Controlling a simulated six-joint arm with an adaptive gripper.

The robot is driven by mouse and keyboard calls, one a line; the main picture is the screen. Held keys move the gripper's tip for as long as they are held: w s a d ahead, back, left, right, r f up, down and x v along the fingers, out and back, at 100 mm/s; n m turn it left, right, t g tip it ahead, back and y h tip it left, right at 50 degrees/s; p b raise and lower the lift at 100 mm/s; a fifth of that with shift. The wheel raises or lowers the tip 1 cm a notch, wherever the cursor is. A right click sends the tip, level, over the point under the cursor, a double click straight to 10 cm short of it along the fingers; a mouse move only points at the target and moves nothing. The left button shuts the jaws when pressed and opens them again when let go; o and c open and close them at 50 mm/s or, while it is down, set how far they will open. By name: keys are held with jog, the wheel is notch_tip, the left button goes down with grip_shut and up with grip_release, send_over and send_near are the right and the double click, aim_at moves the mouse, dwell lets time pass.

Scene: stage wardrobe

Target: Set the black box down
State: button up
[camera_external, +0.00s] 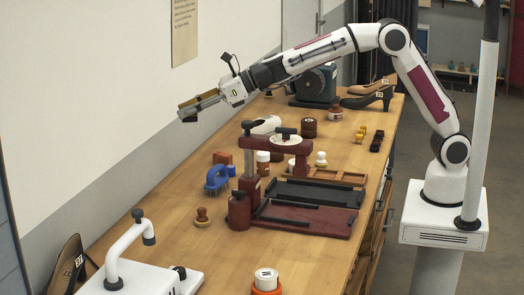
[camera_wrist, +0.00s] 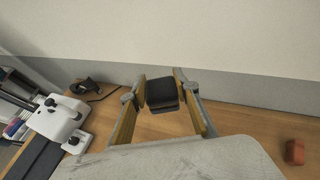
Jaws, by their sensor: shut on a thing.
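My gripper (camera_external: 196,104) is high above the left side of the wooden table, near the wall, in the external view. Its two fingers, with yellowish inner faces, show in the wrist view (camera_wrist: 160,100). They are shut on the black box (camera_wrist: 161,91), which sits between their tips. In the external view only a small dark part of the box (camera_external: 187,119) shows at the fingertips. The box is in the air, apart from the table.
The wooden table (camera_external: 165,235) has bare room along its wall side. A blue brush (camera_external: 217,179), a red block (camera_external: 222,158) and a dark red press (camera_external: 247,180) stand mid-table. A white machine (camera_external: 140,272) stands at the near end. The wall (camera_external: 90,90) is close behind my gripper.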

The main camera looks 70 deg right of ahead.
jog(key=shift+w+a+m+t+h, duration=0.15)
jog(key=shift+a+m+h, duration=0.25)
jog(key=shift+a+h, duration=0.1)
jog(key=shift+w+a+m+t+h, duration=0.15)
jog(key=shift+a+m+h, duration=0.25)
jog(key=shift+a, duration=0.1)
jog(key=m+g+h, duration=0.4)
jog(key=m+h, duration=0.8)
jog(key=h, duration=0.1)
send_over(232, 244)
notch_tip(232, 244, down, 18)
jog(key=shift+w+d+f+t, duration=0.1)
jog(key=shift+f+t, duration=0.05)
jog(key=shift+t, duration=0.15)
jog(key=shift+f, duration=3.1)
jog(key=shift+f, duration=1.85)
